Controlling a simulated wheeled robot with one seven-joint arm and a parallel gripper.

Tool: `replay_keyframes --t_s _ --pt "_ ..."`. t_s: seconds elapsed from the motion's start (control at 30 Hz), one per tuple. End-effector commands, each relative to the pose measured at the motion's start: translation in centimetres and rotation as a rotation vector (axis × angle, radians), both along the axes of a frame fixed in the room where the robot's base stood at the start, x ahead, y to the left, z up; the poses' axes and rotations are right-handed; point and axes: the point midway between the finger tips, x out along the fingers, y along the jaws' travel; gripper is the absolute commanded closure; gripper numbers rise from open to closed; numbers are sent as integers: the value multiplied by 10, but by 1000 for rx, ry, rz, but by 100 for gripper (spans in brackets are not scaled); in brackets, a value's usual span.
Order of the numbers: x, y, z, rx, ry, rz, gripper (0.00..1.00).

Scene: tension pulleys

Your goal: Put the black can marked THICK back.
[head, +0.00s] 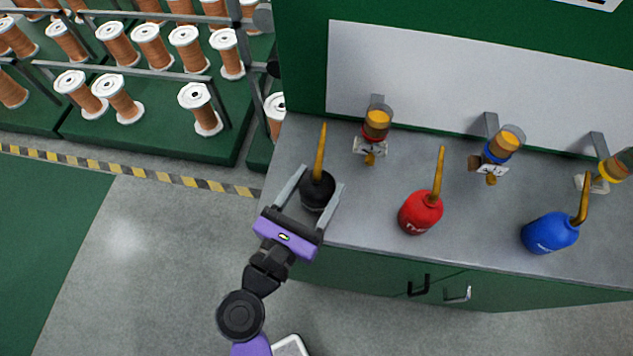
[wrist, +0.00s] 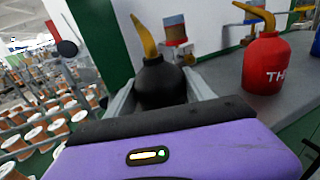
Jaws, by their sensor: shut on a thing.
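The black can (head: 318,188) with a long yellow spout is at the left end of the grey bench top (head: 380,225). My gripper (head: 315,187) has its two grey fingers on either side of the can and is shut on it. In the wrist view the black can (wrist: 160,84) sits upright between the fingers. Its marking is not visible in either view. I cannot tell whether its base touches the bench.
A red can (head: 421,212) and a blue can (head: 551,233) stand to the right on the bench. Red-, blue- and yellow-ringed dispensers (head: 376,125) line the back panel. Racks of copper spools (head: 118,45) stand at the left. Floor in front is clear.

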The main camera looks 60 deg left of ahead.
Motion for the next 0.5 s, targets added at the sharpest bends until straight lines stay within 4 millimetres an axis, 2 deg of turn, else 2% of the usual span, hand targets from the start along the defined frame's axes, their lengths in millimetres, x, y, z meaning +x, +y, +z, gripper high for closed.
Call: replay_keyframes --t_s 0.1,0.5 --pt "-1 1 -9 2 -2 2 100" --pt "0 0 -14 3 -1 1 100"
